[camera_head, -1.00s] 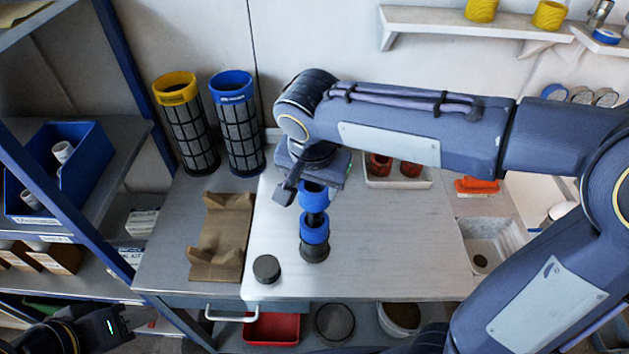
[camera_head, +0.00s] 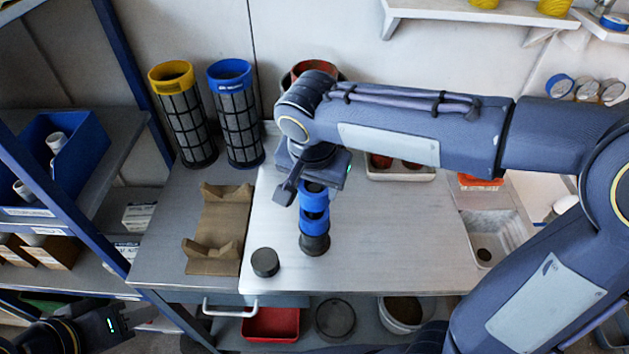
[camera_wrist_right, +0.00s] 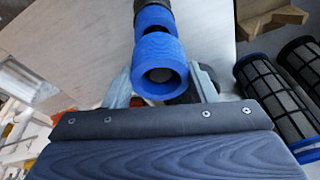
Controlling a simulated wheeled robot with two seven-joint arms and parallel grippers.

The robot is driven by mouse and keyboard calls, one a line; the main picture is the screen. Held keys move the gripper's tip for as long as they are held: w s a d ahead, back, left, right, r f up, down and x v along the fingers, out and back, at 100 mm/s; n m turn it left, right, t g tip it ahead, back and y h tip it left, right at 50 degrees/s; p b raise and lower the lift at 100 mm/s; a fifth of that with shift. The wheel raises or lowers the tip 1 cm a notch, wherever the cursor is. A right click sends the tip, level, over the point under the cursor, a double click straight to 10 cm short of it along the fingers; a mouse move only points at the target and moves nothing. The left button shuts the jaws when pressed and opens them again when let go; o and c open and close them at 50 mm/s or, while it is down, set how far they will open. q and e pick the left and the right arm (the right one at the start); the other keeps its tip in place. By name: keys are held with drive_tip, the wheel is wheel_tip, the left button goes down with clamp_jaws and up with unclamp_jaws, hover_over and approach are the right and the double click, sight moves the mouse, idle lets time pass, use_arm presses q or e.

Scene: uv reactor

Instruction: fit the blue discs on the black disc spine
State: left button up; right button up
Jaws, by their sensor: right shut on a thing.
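The black disc spine (camera_head: 315,244) stands upright on the pale worktop, its dark base showing below the blue discs. One blue disc (camera_head: 314,224) sits around it just above the base. A second blue disc (camera_head: 313,197) is directly above, at the top of the stack. My right gripper (camera_wrist_right: 163,88) is shut on this upper disc (camera_wrist_right: 159,64), one finger on each side. The lower disc (camera_wrist_right: 153,18) shows beyond it in the right wrist view. A small dark gap shows between the discs. My left gripper (camera_head: 128,319) is open and empty at the lower left, away from the worktop.
A black round cap (camera_head: 265,262) lies left of the spine. A brown cradle (camera_head: 218,230) is further left. Yellow-topped (camera_head: 184,115) and blue-topped (camera_head: 237,115) filter cylinders stand at the back. A tray of reddish parts (camera_head: 400,174) is behind right. The worktop's right half is clear.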

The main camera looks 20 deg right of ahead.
drive_tip(key=shift+s+b+x, duration=0.2)
drive_tip(key=shift+b+x, duration=0.55)
drive_tip(key=shift+x, duration=0.15)
drive_tip(key=shift+s+b+x, duration=0.2)
drive_tip(key=shift+b+x, duration=0.5)
drive_tip(key=shift+x, duration=0.2)
drive_tip(key=shift+a+f, duration=0.15)
drive_tip(key=o, duration=1.3)
drive_tip(key=p+v, duration=0.1)
drive_tip(key=v, duration=0.7)
drive_tip(key=shift+f, duration=0.1)
